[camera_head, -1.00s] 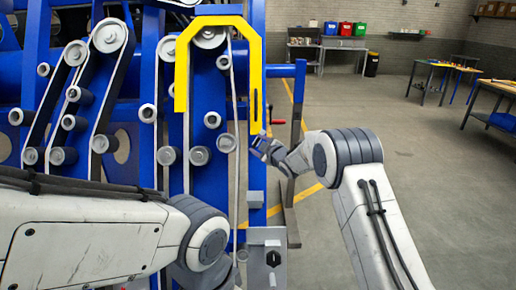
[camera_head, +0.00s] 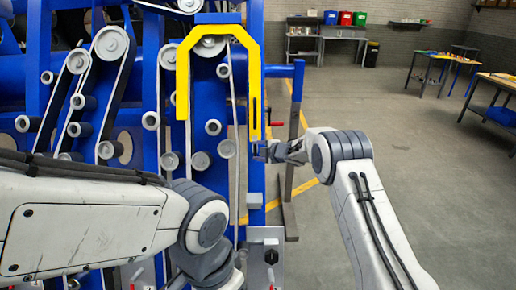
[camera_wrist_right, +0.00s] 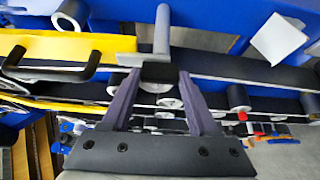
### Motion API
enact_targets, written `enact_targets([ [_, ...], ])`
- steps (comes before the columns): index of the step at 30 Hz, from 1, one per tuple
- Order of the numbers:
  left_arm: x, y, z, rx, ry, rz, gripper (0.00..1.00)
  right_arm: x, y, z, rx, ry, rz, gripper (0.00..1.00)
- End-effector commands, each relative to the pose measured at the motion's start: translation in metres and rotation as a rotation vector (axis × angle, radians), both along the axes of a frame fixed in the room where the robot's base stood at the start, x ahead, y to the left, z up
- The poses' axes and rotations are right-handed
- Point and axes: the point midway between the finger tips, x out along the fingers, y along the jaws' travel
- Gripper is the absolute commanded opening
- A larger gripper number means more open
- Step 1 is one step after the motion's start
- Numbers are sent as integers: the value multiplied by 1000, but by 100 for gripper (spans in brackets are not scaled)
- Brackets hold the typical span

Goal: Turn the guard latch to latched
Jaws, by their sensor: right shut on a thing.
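The yellow guard (camera_head: 254,85) is an arch over the belts and rollers of the blue machine in the head view. It also shows at the left of the right wrist view (camera_wrist_right: 112,46). My right gripper (camera_head: 262,151) is just below the lower end of the guard's right leg. In the right wrist view my right gripper (camera_wrist_right: 159,80) has its fingers closed on the dark end of a grey, bent guard latch (camera_wrist_right: 162,38). The latch's exact angle is hard to read in the head view. My left arm crosses the lower left; its gripper is out of view.
A grey box (camera_head: 264,249) with a black knob is on the machine below my right gripper. A blue bar and grey post (camera_head: 294,140) stand just right of the guard. Open floor lies to the right, with workbenches (camera_head: 495,85) farther back.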

Motion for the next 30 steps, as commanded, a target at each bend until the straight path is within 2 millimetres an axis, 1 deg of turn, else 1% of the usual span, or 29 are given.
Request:
enact_targets([
  [11,0,0,0,0,0,0,0,0,2,0,-6,-3,8,4],
  [12,0,0,0,0,0,0,0,0,2,0,-6,-3,8,67],
  [14,0,0,0,0,0,0,0,0,2,0,-5,-2,7,90],
  [25,0,0,-1,0,0,0,0,-1,-1,1,-4,-2,3,90],
  [30,0,0,-12,0,0,1,0,-13,-9,6,-4,-2,4,90],
])
